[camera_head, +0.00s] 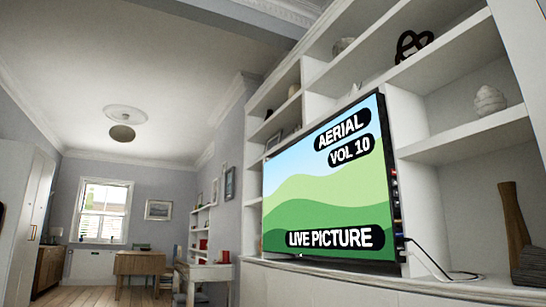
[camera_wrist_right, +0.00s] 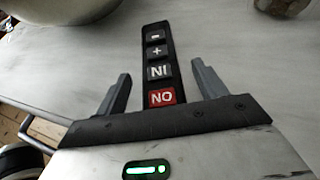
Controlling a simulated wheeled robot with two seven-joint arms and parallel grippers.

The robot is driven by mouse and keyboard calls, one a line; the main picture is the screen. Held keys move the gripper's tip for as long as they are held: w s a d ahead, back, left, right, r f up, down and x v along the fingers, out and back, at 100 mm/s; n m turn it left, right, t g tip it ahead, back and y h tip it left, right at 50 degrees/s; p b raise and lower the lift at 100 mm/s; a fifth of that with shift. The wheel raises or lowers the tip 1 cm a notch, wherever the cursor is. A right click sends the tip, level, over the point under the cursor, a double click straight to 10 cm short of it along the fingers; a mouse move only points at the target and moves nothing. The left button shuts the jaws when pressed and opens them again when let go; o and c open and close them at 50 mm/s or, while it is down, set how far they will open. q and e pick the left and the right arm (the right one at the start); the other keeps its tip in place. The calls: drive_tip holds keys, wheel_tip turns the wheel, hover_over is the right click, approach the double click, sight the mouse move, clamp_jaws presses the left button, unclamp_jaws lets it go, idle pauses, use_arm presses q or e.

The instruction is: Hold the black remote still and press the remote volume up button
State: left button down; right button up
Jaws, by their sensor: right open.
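The black remote (camera_wrist_right: 172,58) lies on a pale tabletop in the right wrist view, its lower end hidden behind my gripper's body. Its buttons run from the minus at the far end through the plus button (camera_wrist_right: 157,51) and a grey lettered one to a red lettered one nearest me. My right gripper (camera_wrist_right: 160,70) is open, with one finger on each side of the remote and a visible gap to each. The television (camera_head: 325,190) in the head view shows "AERIAL", "VOL 10" and "LIVE PICTURE". My left gripper is not in view.
A round object (camera_wrist_right: 280,5) is cut off at the top right edge. Floorboards (camera_wrist_right: 12,125) show at the left. White shelves (camera_head: 450,140) surround the television.

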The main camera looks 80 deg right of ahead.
drive_tip(key=shift+d, duration=0.1)
drive_tip(key=v, duration=1.2)
